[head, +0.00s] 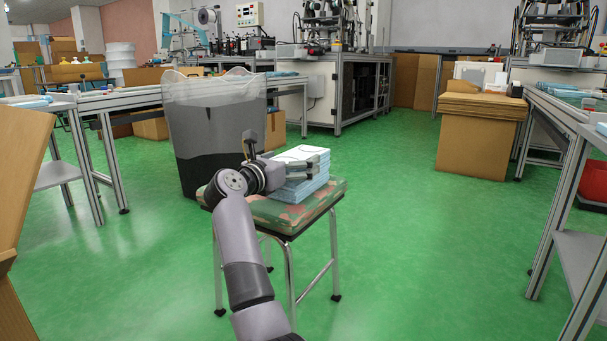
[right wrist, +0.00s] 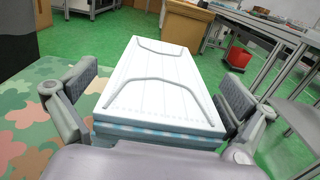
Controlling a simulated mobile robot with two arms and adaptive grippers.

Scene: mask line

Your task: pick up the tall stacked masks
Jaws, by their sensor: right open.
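The tall stack of masks (head: 312,187) stands on a small stool with a camouflage cushion (head: 283,212) in the head view. It is white on top with light blue layered sides. My right gripper (head: 297,160) is at the stack. In the right wrist view my right gripper (right wrist: 158,97) is open, with one finger on each side of the white stack (right wrist: 150,72). A gap shows at the left finger; the right finger is close to the stack's side, and I cannot tell if it touches. My left gripper is not in view.
A dark bin with a clear liner (head: 213,110) stands just behind and left of the stool. Cardboard boxes (head: 478,135) stand at the back right. A metal-framed table (head: 575,120) is at the right and a workbench (head: 125,98) at the left. Green floor around the stool is clear.

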